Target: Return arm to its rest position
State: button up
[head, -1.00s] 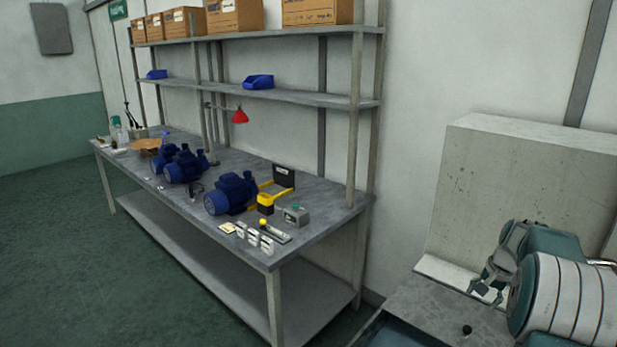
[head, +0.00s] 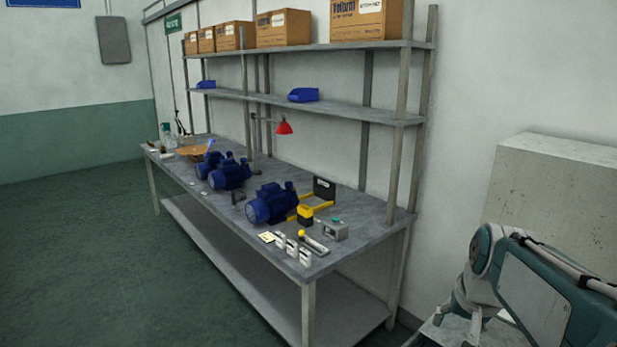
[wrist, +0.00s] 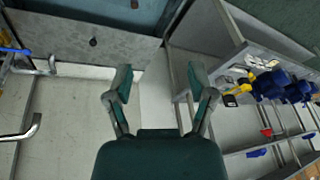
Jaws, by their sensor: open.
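My arm (head: 535,290) shows at the lower right of the head view, folded in front of a pale grey box-like block. In the wrist view, my gripper (wrist: 160,74) has its two teal and grey fingers spread apart, with nothing between them. Beyond the fingers are a pale surface and a grey panel. In the head view the gripper end is low, near the bottom edge, and its fingers are hard to make out. It is well clear of the workbench (head: 232,219).
On the bench are several blue pumps (head: 271,204), a yellow and black tool (head: 306,214) and small white parts. Shelves above carry cardboard boxes (head: 284,27) and blue bins (head: 303,95). A red lamp (head: 284,128) overhangs the bench. The pale block (head: 548,185) stands beside my arm. Green floor (head: 90,250) is open at left.

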jog(key=s+a+f+n+t, duration=0.1)
jog(key=s+a+n, duration=0.1)
jog(key=s+a, duration=0.2)
jog(key=s+a+f+n, duration=0.1)
jog(key=s+a, duration=0.4)
jog(key=s, duration=0.5)
jog(key=shift+s+a+f+n+t, duration=0.2)
jog(key=shift+n+t, duration=0.2)
jog(key=shift+n, duration=0.4)
jog(key=shift+c, duration=1)
jog(key=shift+d, duration=0.15)
